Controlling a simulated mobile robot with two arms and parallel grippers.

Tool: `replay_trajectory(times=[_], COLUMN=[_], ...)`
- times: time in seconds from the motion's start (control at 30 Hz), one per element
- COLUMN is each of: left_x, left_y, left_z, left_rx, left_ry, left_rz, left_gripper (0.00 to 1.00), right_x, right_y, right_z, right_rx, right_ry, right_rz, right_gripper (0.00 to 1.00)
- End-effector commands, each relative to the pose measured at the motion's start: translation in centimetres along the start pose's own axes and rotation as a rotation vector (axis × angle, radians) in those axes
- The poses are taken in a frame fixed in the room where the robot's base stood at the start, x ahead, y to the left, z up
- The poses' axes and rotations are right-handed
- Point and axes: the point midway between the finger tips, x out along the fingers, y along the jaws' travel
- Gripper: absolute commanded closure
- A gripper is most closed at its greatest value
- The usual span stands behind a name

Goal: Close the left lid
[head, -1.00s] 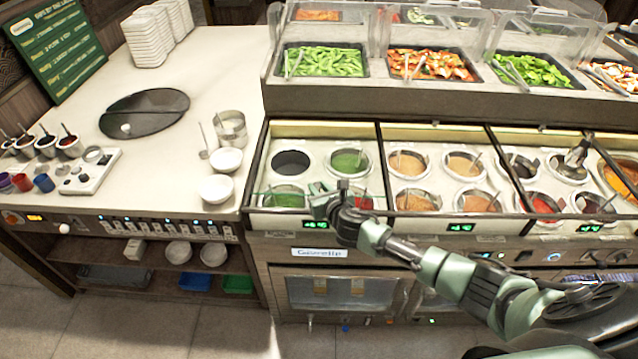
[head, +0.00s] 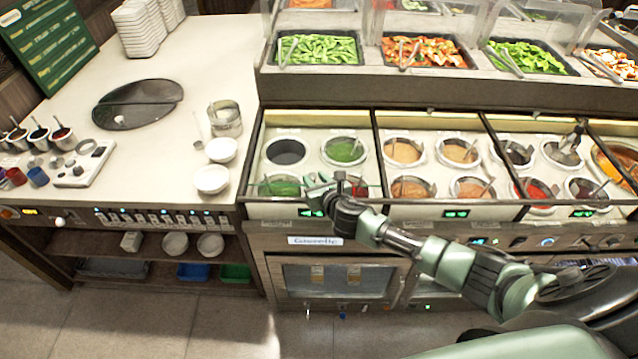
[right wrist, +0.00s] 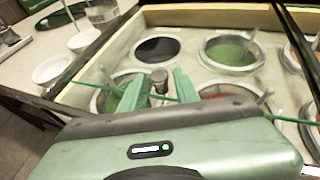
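The left lid (right wrist: 232,108) shows in the right wrist view as a clear pane with a thin green edge running across the front of the left sauce bay. I cannot tell its exact tilt. My right gripper (head: 324,179) is at the front of the left bay. In the right wrist view its two green fingers (right wrist: 160,76) stand on either side of the knob, with little gap. Whether they press on it is unclear. My left gripper is not in view.
The left bay holds a dark sauce (head: 286,152) and a green sauce (head: 344,150) at the back. More sauce bays lie to the right. White bowls (head: 211,179) and a clear container (head: 225,118) stand on the counter (head: 160,170) to the left. Food trays stand behind.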

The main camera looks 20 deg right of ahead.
Motion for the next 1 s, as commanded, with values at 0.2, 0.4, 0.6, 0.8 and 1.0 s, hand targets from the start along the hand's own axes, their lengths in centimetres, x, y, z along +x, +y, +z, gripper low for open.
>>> replay_trajectory(times=[0.2,0.4,0.6,0.8,1.0], left_x=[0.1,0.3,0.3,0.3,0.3], left_y=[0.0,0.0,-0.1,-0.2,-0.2], left_z=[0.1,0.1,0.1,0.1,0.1], left_rx=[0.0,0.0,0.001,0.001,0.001], left_ry=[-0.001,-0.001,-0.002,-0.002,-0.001], left_rz=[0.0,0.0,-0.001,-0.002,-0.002], left_gripper=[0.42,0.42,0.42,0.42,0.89], right_x=[-3.3,-5.9,-6.9,-7.0,-7.4], right_y=[0.0,0.0,0.0,0.0,0.4], right_z=[-0.2,-0.2,-0.1,-0.1,-0.5], right_rx=[-0.002,-0.002,0.0,0.0,0.058], right_ry=[0.002,0.002,0.001,0.001,0.012], right_rz=[0.001,0.0,0.0,-0.001,-0.004], right_gripper=[0.69,0.69,0.69,0.69,0.69])
